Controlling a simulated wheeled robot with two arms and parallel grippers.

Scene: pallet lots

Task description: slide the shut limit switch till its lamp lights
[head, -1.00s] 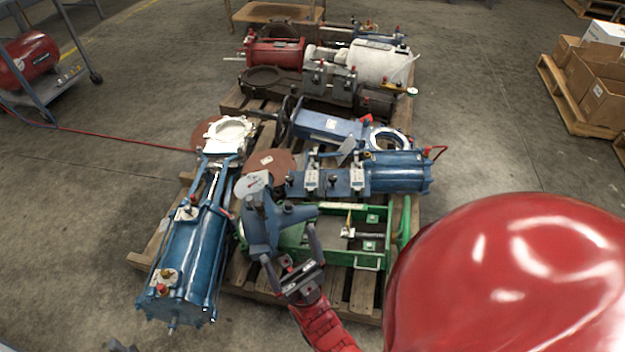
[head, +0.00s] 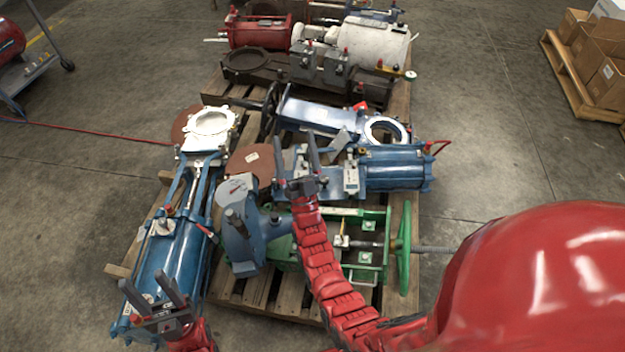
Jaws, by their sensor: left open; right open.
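A blue actuator with a cylinder (head: 395,168) lies across the middle of the pallet. A small grey switch box (head: 351,178) sits on its blue plate (head: 328,182). A second small switch box on the plate's left part is mostly hidden behind my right gripper. Which is the shut switch, and whether any lamp is lit, I cannot tell. My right gripper (head: 296,156) is open, its fingers over the plate's left end; contact is unclear. My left gripper (head: 150,285) is open and empty in the picture, low at the left, over the long blue cylinder (head: 170,250).
A green frame with a handwheel (head: 403,252) lies in front of the plate, with a blue-grey valve body (head: 250,240) left of it. Behind are a blue valve (head: 320,115) and a brown valve (head: 255,65) with grey boxes. Boxes (head: 595,70) stand far right.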

